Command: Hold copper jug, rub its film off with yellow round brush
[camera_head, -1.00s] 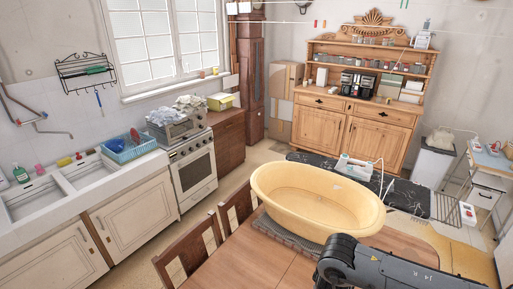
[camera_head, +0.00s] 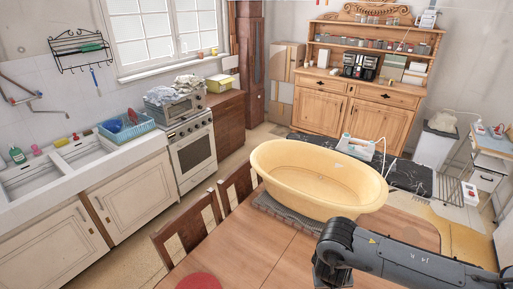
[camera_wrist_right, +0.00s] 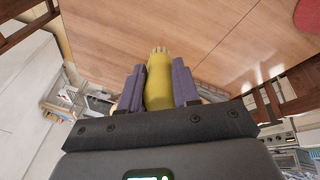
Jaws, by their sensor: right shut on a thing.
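My right gripper (camera_wrist_right: 158,88) is shut on the yellow brush (camera_wrist_right: 159,82), its two purple-grey fingers on either side of the handle. Pale bristles show at the brush's far end, pointing over the wooden table. In the head view my right arm comes in at the lower right, but its gripper is not visible there. The copper jug is not seen in either view. My left gripper is not in view.
A wooden table (camera_head: 237,246) carries a large yellow tub (camera_head: 300,200) on a grey mat. A red round thing (camera_head: 198,281) lies at its near edge, also in the wrist view (camera_wrist_right: 308,16). Chairs (camera_head: 190,230) stand at the left side. The tabletop between is clear.

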